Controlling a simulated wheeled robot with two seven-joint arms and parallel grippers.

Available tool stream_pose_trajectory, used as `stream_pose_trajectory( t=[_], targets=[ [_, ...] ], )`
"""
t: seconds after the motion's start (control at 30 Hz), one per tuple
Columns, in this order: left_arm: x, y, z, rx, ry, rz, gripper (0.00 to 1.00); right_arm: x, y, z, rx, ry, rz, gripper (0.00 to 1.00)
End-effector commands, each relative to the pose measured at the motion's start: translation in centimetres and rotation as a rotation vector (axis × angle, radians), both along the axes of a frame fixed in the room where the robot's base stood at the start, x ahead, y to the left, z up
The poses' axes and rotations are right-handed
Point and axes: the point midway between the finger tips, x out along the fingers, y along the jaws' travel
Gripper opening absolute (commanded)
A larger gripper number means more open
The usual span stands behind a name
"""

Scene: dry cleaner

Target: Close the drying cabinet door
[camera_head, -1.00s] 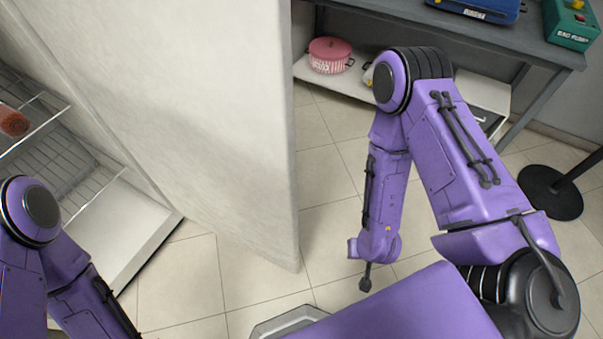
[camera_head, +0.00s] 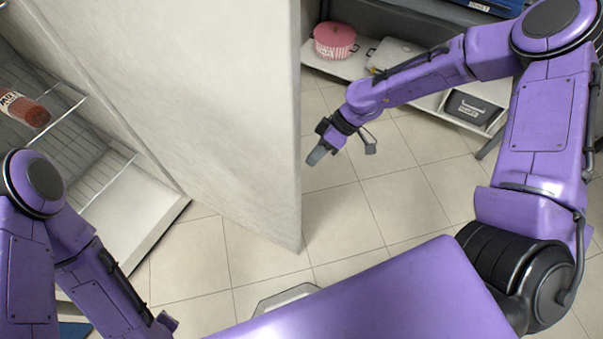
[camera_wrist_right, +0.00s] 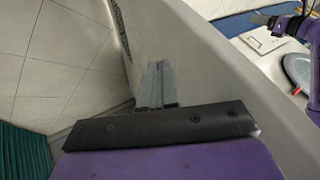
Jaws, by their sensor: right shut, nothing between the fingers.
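The drying cabinet door (camera_head: 215,110) is a large off-white panel standing open, with its free edge toward the right. The cabinet's wire racks (camera_head: 85,170) show to its left. The door also shows in the right wrist view as a pale panel (camera_wrist_right: 195,60). My right gripper (camera_head: 317,156) is shut and empty, just right of the door's free edge. In the wrist view its closed fingers (camera_wrist_right: 153,82) appear in front of the panel; I cannot tell whether they touch it. My left arm reaches in at the lower left, but its gripper is out of view.
A reddish jar or bottle (camera_head: 24,108) lies on a cabinet rack. A low shelf on the right holds a pink round box (camera_head: 334,40) and a dark box (camera_head: 470,108). Bare tiled floor (camera_head: 370,215) lies right of the door.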

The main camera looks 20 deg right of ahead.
Motion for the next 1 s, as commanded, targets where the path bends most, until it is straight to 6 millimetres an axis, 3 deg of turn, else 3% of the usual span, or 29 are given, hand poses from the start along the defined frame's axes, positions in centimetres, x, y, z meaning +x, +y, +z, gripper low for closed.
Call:
stream_pose_trajectory(
  t=[0.13, 0.4, 1.0],
  targets=[
    [0.0, 0.0, 0.1, 0.0, 0.0, 0.0, 0.4, -0.3, 2.0, -2.7, 0.0, 0.006, 0.002, 0.0],
    [0.0, 0.0, 1.6, 0.0, 0.0, 0.0, 0.4, -2.5, 4.7, -2.4, 0.0, 0.003, 0.0, 0.0],
    [0.0, 0.0, 1.3, 0.0, 0.0, 0.0, 0.4, -3.2, 6.0, -2.7, 0.001, 0.003, -0.022, 0.0]
  ],
)
